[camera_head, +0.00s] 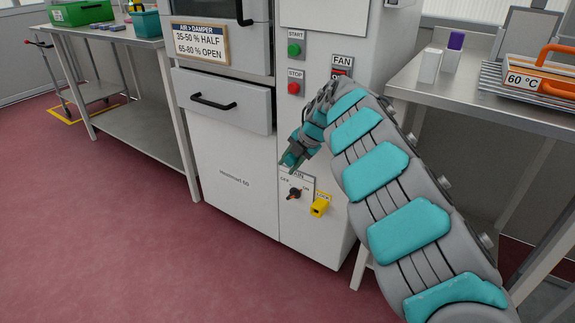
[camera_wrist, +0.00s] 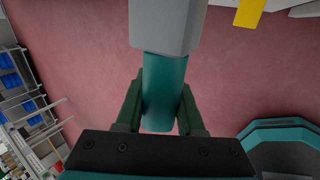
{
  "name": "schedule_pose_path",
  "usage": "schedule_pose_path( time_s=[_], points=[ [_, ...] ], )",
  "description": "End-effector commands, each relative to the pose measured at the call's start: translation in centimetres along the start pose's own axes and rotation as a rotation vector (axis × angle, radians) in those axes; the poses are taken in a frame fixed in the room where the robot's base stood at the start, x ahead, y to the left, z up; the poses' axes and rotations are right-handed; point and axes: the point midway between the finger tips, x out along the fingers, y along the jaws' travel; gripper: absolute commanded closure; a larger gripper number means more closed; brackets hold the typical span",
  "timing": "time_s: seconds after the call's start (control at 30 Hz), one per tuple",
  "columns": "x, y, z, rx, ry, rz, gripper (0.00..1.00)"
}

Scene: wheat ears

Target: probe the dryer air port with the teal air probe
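In the wrist view my gripper (camera_wrist: 162,92) has its dark green fingers closed on both sides of a teal cylinder, the teal air probe (camera_wrist: 165,78), which has a grey block at its far end. In the head view my gripper (camera_head: 297,152) hangs in front of the dryer's (camera_head: 235,195) white lower front, just above the MAIN switch plate. The probe is small and hard to tell from the gripper there. I cannot make out the air port in either view; my arm covers part of the dryer front.
The dryer front has a drawer (camera_head: 222,100), a green START button (camera_head: 294,49), a red STOP button (camera_head: 293,88), a black MAIN switch (camera_head: 295,194) and a yellow lock (camera_head: 320,207). Metal tables stand left (camera_head: 140,105) and right (camera_head: 425,82). The red floor (camera_head: 130,230) in front is clear.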

Motion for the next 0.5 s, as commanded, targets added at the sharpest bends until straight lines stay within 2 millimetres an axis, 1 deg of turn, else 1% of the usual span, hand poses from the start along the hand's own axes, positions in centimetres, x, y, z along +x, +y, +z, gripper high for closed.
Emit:
schedule_pose_path(
  time_s=[0.03, 0.3, 0.5],
  points=[
    [-0.01, 0.03, -0.03, 0.000, 0.000, 0.000, 0.58],
    [-0.02, 0.04, -0.05, -0.001, 0.000, 0.000, 0.28],
    [-0.02, 0.04, -0.05, -0.001, 0.000, 0.000, 0.28]
  ],
)
